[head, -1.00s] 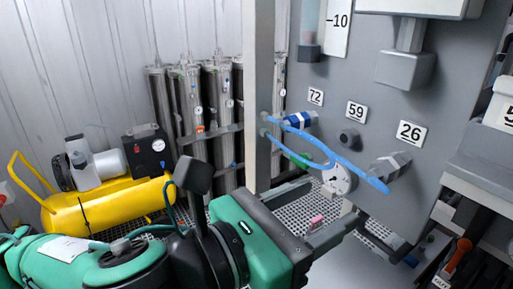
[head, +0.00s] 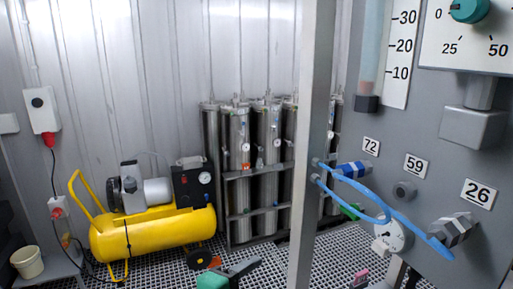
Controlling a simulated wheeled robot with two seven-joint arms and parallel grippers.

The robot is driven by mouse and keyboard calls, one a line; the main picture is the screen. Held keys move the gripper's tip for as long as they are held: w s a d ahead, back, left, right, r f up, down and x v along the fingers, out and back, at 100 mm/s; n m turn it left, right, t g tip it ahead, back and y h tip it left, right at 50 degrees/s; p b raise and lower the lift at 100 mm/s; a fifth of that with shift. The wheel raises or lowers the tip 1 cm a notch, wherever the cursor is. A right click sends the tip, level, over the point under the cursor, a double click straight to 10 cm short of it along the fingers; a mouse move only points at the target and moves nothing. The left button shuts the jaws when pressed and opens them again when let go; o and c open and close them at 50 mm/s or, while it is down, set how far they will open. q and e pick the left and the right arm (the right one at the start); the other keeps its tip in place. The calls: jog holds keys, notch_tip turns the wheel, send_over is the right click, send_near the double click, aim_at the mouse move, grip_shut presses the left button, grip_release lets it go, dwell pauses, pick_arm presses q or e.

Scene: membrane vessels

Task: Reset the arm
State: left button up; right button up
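My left gripper (head: 242,268) shows only in part at the bottom edge of the head view, as a green-teal housing and one dark grey finger pointing up and right. The rest of it and its arm are below the frame. I cannot tell how far its fingers are apart, and nothing held is visible. It is apart from the grey panel (head: 415,125) and its blue hoses (head: 392,216). My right gripper is not in view.
A yellow compressor (head: 150,236) stands on the grated floor at left. Steel membrane vessels (head: 240,165) stand in a rack behind. A grey post (head: 309,130) rises before the panel. A bucket (head: 28,263) sits at far left. A pink object (head: 360,277) lies low near the panel.

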pick_arm(q)
jog(key=a+f+n+g+y, duration=0.1)
jog(key=a+f+n+y, duration=0.15)
jog(key=f+n, duration=0.2)
jog(key=a+f+n+y, duration=0.1)
jog(key=a+f+n, duration=0.25)
jog(key=f, duration=0.25)
jog(key=s+a+f+n+g+y, duration=0.35)
jog(key=s+a+f+n, duration=0.25)
jog(key=s+a+f, duration=0.3)
jog(key=s+a+f+n+g+y, duration=0.2)
jog(key=s+a+f+n+g, duration=0.2)
jog(key=s+a+f+n, duration=0.45)
notch_tip(320, 180, down, 37)
jog(key=s+d+m+g, duration=0.1)
jog(key=s+d+m, duration=0.1)
jog(key=s+a+f+b, duration=0.1)
jog(key=s+a+f, duration=0.1)
jog(key=s+f, duration=0.7)
jog(key=s+a+f+g, duration=0.1)
jog(key=s+f, duration=0.8)
jog(key=f, duration=0.1)
jog(key=shift+s+a+b, duration=0.35)
jog(key=shift+s, duration=0.05)
